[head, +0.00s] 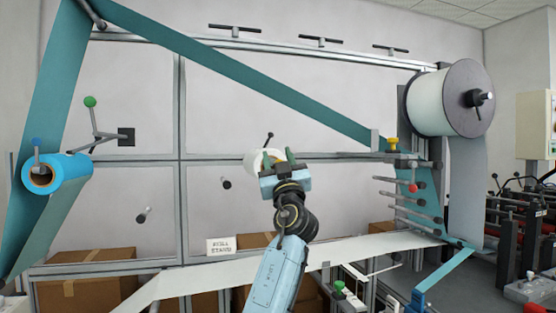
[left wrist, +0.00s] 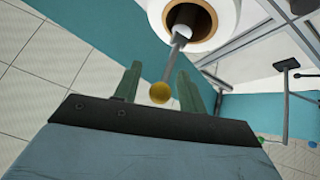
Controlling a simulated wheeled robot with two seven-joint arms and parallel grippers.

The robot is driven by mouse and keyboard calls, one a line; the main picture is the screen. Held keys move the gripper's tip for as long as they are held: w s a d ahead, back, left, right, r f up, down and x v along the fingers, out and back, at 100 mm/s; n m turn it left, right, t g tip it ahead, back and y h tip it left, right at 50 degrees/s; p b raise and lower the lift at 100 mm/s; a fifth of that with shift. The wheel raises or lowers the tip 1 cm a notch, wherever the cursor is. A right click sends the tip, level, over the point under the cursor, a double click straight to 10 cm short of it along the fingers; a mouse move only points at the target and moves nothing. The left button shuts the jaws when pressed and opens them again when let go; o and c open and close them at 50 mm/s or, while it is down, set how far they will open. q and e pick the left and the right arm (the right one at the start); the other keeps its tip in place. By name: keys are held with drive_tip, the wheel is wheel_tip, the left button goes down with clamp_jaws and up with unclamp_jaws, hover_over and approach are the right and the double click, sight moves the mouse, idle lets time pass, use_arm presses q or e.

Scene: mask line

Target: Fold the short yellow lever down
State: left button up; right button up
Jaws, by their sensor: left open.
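The short yellow lever shows in the left wrist view as a grey arm with a yellow ball end (left wrist: 159,92). It comes out from the brown core of a white roll (left wrist: 225,22). My left gripper (head: 278,153) is open in front of this white roll (head: 252,160), which it partly hides in the head view. In the left wrist view the yellow ball lies between the two spread green fingers (left wrist: 158,72), with a gap on each side. I cannot tell whether anything touches. My right gripper is not in view.
A teal web (head: 240,70) runs diagonally above my left gripper, and a pale web (head: 240,257) runs below it. A blue roll (head: 72,168) with a green-knobbed lever (head: 90,102) above it is at the left. A large grey roll (head: 432,103) and a yellow knob (head: 392,144) are at the right.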

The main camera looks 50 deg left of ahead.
use_arm(q)
drive_tip(key=shift+f, duration=0.1)
drive_tip(key=shift+s+d+f, duration=0.1)
drive_tip(key=shift+d+f, duration=0.15)
drive_tip(key=shift+d, duration=0.05)
drive_tip(key=b+v, duration=0.3)
drive_tip(key=v, duration=0.9)
drive_tip(key=shift+d, duration=0.15)
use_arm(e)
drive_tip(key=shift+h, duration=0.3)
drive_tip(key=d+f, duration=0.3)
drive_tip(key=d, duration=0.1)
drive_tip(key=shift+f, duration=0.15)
use_arm(q)
drive_tip(key=shift+s+f, duration=0.1)
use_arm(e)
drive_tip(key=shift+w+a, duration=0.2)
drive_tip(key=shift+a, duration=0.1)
